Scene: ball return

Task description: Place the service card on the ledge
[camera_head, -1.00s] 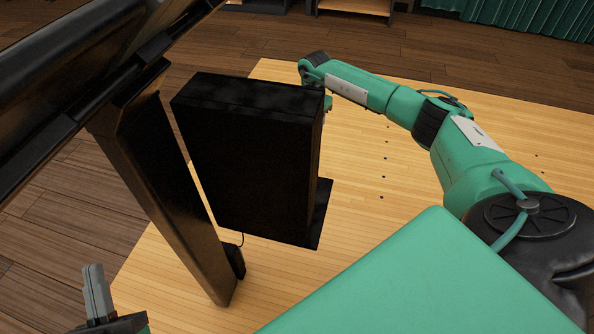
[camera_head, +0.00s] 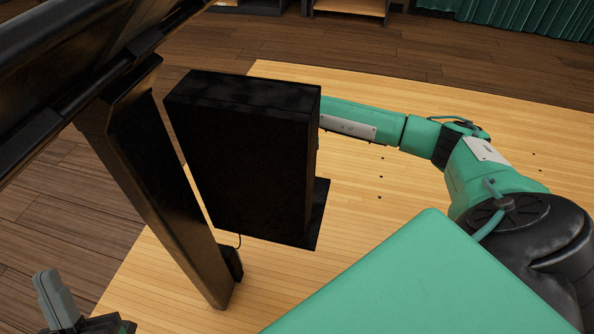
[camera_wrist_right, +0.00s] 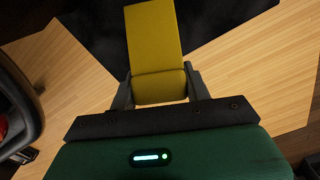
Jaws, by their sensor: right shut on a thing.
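A yellow card (camera_wrist_right: 154,40), which looks like the service card, is between the fingers of my right gripper (camera_wrist_right: 160,92) in the right wrist view. My right gripper is shut on it, and the card sticks out ahead of the fingertips toward a dark surface. In the head view my right arm reaches behind a tall black box (camera_head: 240,165), which hides the right gripper and the card. My left gripper (camera_head: 58,305) is at the bottom left, partly cut off by the frame; its opening cannot be told. I cannot make out the ledge for certain.
A slanted black post (camera_head: 165,200) stands left of the box, with a large dark panel (camera_head: 70,60) above it. The box stands on a thin black base (camera_head: 318,210).

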